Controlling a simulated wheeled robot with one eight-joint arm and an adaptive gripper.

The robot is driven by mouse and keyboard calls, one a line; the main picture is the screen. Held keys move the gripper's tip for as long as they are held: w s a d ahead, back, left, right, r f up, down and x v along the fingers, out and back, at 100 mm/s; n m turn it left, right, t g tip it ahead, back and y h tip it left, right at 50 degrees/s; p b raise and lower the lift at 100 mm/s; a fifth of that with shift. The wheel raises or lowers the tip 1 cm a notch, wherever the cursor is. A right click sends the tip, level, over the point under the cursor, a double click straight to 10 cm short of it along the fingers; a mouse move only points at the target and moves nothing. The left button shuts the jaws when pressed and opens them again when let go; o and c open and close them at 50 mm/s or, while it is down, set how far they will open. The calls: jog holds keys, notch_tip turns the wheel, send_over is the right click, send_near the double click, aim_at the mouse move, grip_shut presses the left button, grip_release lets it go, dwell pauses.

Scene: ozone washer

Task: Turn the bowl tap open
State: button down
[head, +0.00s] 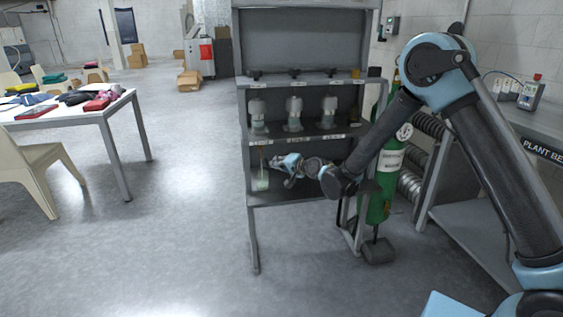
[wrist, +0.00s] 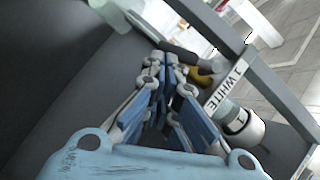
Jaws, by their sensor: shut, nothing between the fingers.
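My gripper (head: 276,161) is at the left end of the stand's lower bay, under the middle shelf. In the wrist view its blue-grey fingers (wrist: 163,67) are together with nothing between them. A small brass-yellow lever (wrist: 202,76), which looks like the bowl tap, is just beyond and to the right of the fingertips, beside a dark tube (wrist: 180,52). I cannot tell whether they touch. In the head view a small orange-brown spot (head: 262,150) shows there. A pale green glass vessel (head: 261,182) stands below, and its edge shows in the wrist view (wrist: 110,14).
A label reading "1 WHITE" (wrist: 224,90) is on the shelf edge by a white cylinder (wrist: 243,128). A green gas cylinder (head: 383,185) stands right.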

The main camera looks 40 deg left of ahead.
jog(key=shift+s+a+f, duration=0.3)
jog(key=shift+s+f, duration=0.1)
jog(key=shift+f, duration=0.2)
dwell(0.3)
dwell(0.3)
jog(key=shift+w+d+r+m+y, duration=0.95)
jog(key=shift+d+m+y, duration=0.4)
jog(key=shift+d, duration=5.25)
jog(key=s+a+f, duration=0.1)
jog(key=a, duration=1.2)
jog(key=shift+s+g, duration=0.25)
jog(key=shift+g, duration=0.05)
